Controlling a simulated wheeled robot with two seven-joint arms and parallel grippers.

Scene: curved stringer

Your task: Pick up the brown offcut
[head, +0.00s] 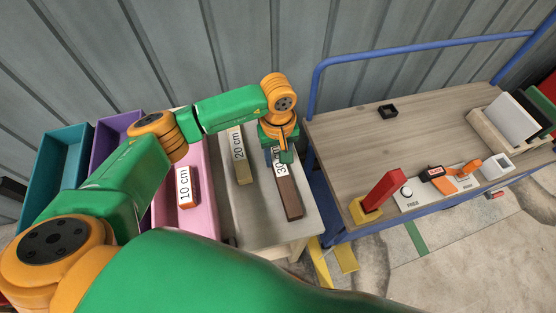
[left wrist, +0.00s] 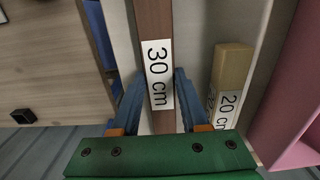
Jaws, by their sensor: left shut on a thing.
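The brown offcut (head: 290,197) is a long, dark brown bar with a white "30 cm" label. It is at the right side of the pale narrow table (head: 254,215) in the head view. My left gripper (head: 283,153) is over its far end, pointing down. In the left wrist view, the blue fingers of the gripper (left wrist: 157,90) are on both sides of the brown offcut (left wrist: 154,22) at its label. The gripper is shut on it. I cannot tell whether the offcut touches the table. My right gripper is not in view.
Purple (head: 104,150) and teal (head: 48,165) bins stand further left. A blue-railed wooden cart (head: 345,140) stands close on the right.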

